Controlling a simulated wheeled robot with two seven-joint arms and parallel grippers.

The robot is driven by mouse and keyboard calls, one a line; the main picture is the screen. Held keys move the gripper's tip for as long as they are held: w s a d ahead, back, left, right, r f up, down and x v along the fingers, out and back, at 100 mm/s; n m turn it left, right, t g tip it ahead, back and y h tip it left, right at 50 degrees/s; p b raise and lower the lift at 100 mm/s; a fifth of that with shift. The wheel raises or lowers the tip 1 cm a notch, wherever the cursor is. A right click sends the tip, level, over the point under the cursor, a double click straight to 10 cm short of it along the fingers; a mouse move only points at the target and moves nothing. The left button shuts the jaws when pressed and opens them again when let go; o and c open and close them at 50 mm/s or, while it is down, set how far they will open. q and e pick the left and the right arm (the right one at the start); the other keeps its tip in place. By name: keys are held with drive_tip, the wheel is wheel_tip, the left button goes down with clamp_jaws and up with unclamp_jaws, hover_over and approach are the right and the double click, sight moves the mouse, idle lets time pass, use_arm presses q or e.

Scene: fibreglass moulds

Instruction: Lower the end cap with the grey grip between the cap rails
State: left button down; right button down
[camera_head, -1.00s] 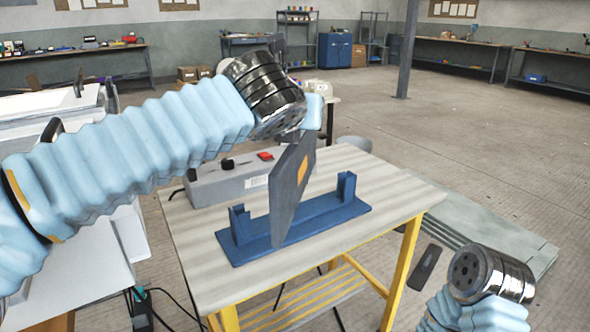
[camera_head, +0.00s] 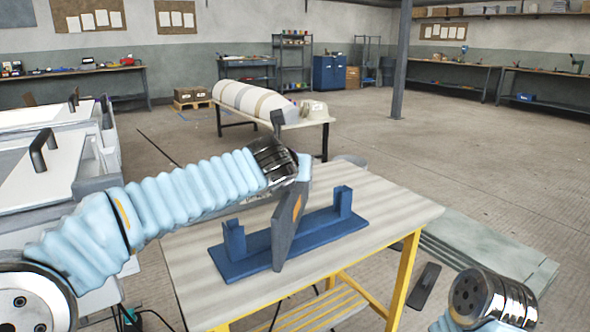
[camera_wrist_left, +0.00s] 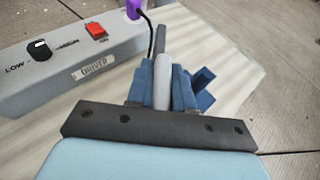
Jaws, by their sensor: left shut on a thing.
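The end cap (camera_head: 287,230) is a dark grey plate with an orange label, seen steeply from the side in the head view. My left gripper (camera_head: 297,172) is shut on its top; its fingers are mostly hidden. In the left wrist view the grey grip (camera_wrist_left: 163,88) shows beyond the gripper's black bar, with blue parts on both sides. The blue cap rails (camera_head: 343,202) stand at the ends of a blue base. The cap is between them, turned across their line, its lower corner overlapping the base's front edge. Contact cannot be told. My right wrist (camera_head: 490,297) is at lower right, its fingers unseen.
The fixture stands on a table (camera_head: 400,212) with yellow legs. A grey control box (camera_wrist_left: 65,80) with a knob, red switch and purple plug lies beside the fixture, mostly behind my left arm in the head view. The table's right end is clear.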

use_arm(q)
drive_tip(key=shift+r, duration=0.1)
drive_tip(key=c, duration=1)
unclamp_jaws()
drive_tip(key=shift+f, duration=0.2)
drive_tip(key=shift+r, duration=0.1)
drive_tip(key=shift+s+r, duration=0.2)
drive_tip(key=shift+s, duration=0.05)
wheel_tip(320, 180, up, 4)
hover_over(282, 204)
drive_tip(key=shift+r, duration=0.15)
